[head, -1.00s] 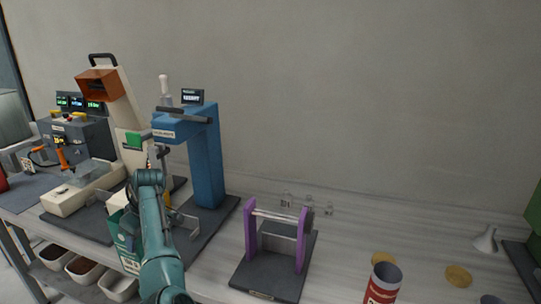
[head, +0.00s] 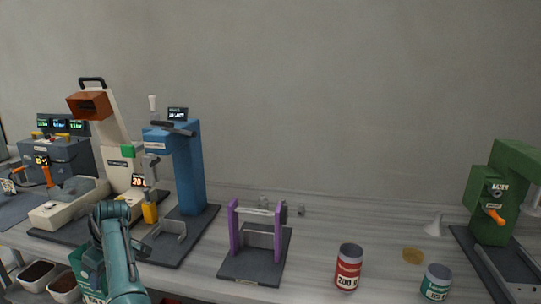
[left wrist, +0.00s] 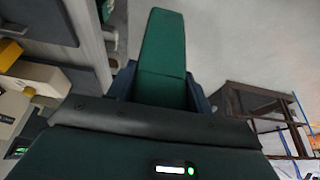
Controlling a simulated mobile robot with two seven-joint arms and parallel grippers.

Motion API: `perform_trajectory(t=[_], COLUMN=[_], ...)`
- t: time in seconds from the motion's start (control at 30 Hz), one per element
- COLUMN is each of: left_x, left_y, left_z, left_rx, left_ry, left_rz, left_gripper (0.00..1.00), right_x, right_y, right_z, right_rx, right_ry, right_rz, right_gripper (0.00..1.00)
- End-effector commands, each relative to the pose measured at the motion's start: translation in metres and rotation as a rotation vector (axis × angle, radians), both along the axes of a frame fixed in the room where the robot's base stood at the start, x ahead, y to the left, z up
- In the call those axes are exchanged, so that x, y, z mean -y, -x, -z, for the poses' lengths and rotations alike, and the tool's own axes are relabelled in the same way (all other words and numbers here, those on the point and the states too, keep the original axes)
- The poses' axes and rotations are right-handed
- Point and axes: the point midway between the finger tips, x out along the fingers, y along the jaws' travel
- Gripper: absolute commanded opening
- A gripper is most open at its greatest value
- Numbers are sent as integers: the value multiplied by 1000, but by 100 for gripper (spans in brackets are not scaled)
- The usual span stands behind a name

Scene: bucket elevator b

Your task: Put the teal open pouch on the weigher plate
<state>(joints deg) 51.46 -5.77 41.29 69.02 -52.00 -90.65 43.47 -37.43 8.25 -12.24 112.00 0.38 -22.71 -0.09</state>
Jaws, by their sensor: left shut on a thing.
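The teal open pouch (head: 88,272) has a pale label and shows at the lower left of the head view, in front of the bench's front edge. My left gripper (head: 97,256) is shut on it; my arm partly covers the pouch, and the fingertips are hard to see. In the left wrist view a dark green upright panel (left wrist: 163,60) stands beyond the gripper body; I cannot tell whether it is the pouch. I cannot pick out the weigher plate with certainty. My right gripper is not in view.
A blue stand (head: 190,165) with a small display and a cream machine (head: 118,125) with an orange hopper stand behind the arm. A purple frame (head: 235,228), a red can (head: 348,268), a teal can (head: 436,283) and a green machine (head: 495,200) stand rightward. Brown-filled bins (head: 38,275) sit below the bench.

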Motion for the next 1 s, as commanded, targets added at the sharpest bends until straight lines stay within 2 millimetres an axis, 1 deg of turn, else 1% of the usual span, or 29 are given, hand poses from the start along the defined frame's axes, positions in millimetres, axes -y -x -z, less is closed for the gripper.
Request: perform_trajectory(t=[0.03,0.1,0.23,0.33,0.47,0.5,0.6,0.7,0.8,0.9,0.97,1.0], left_x=[-3,-22,-53,-81,-124,-137,-163,-181,-192,-200,-202,-201], left_y=[1,6,16,26,44,50,63,73,81,87,89,89], left_z=[-1,-9,-24,-40,-71,-82,-109,-133,-153,-169,-176,-169], left_rx=[1,1,1,2,3,3,2,0,-1,-1,-2,-8], left_ry=[-2,-5,-5,-6,-8,-9,-7,-6,-5,-4,-5,-2], left_rz=[-3,-14,-27,-36,-44,-41,-28,0,37,86,116,133], left_gripper=[38,38,38,38,38,38,38,38,38,38,38,38], right_x=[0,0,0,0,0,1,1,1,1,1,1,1], right_y=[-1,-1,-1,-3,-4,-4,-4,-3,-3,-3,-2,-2], right_z=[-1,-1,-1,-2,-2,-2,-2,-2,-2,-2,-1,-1], right_rx=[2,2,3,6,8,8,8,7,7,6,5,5], right_ry=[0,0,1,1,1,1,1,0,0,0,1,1], right_rz=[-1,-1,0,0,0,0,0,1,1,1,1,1], right_gripper=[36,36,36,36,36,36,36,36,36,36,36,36])
